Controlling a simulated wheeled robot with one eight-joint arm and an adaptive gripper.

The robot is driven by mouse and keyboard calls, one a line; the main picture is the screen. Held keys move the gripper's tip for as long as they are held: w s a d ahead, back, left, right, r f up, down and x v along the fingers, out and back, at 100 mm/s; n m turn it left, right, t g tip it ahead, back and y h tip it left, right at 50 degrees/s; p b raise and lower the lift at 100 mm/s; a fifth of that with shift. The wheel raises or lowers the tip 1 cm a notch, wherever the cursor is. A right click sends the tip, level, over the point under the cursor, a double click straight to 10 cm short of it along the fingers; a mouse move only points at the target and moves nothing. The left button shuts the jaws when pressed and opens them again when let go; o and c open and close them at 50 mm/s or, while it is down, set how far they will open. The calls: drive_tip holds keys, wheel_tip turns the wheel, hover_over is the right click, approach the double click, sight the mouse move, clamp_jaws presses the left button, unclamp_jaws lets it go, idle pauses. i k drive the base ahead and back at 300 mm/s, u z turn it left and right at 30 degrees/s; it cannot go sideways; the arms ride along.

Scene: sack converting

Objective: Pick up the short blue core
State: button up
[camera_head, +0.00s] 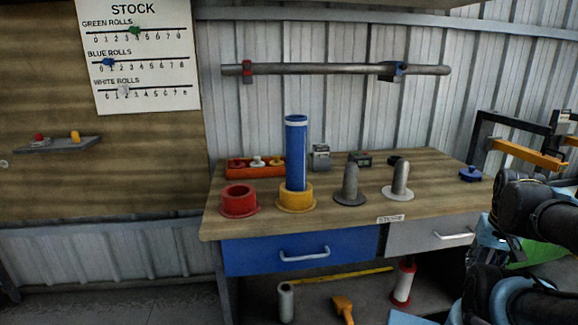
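A blue core (296,155) with pale bands near its top stands upright in a yellow flanged holder (296,203) on the workbench. It is the only blue tube I can make out, and it looks tall; I cannot tell whether it is the short one. Its lower end is hidden inside the yellow holder. Black links of my arm show at the right edge, apart from the core. My gripper's fingers are not in view.
On the workbench (440,172) stand an empty-looking red holder (239,202), two grey pegs (350,184) (400,180), an orange tray (254,172) and a blue knobbed piece (471,174). A grey rail (320,70) hangs above. Blue and grey drawers are below.

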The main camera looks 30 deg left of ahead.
sight(296, 125)
drive_tip(key=u, duration=2.6)
drive_tip(key=k, duration=1.35)
drive_tip(key=z, duration=0.65)
drive_tip(key=i, duration=1.3)
drive_tip(key=u, duration=0.05)
